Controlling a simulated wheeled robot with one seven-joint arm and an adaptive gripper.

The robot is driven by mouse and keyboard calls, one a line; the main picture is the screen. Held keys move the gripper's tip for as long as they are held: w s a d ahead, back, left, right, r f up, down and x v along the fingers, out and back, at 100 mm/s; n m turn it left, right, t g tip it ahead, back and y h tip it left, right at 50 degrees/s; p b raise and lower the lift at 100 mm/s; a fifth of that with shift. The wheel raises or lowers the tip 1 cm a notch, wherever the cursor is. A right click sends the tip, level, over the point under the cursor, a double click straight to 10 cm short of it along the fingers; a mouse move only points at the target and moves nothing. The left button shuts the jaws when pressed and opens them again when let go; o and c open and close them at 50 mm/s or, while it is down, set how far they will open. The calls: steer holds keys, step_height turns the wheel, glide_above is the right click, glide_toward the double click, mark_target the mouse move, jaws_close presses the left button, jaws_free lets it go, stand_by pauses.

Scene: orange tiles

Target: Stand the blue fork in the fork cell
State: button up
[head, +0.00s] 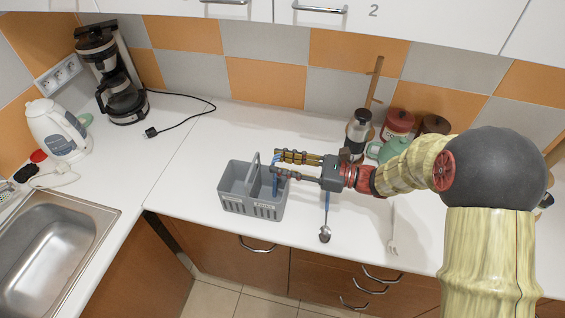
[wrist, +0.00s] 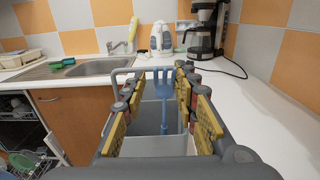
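The blue fork (wrist: 163,92) stands upright, tines up, in the grey cutlery caddy (head: 238,206). In the wrist view its lower end goes down into a compartment of the caddy (wrist: 150,145); I cannot read which cell it is. In the head view only a bit of the blue fork (head: 274,184) shows by the fingertips. My gripper (head: 277,165) reaches in level from the right, above the caddy. In the wrist view its two yellow-padded fingers (wrist: 159,78) are apart, one on each side of the fork, with a gap visible.
A spoon with a blue handle (head: 325,228) and a white fork (head: 393,238) lie on the counter right of the caddy. The caddy's handle (head: 253,168) rises beside my fingers. A French press (head: 359,132) and jars (head: 398,124) stand behind. Counter left of the caddy is clear.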

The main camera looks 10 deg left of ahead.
steer(key=shift+o, duration=0.9)
steer(key=d, duration=1.2)
steer(key=shift+s, duration=0.45)
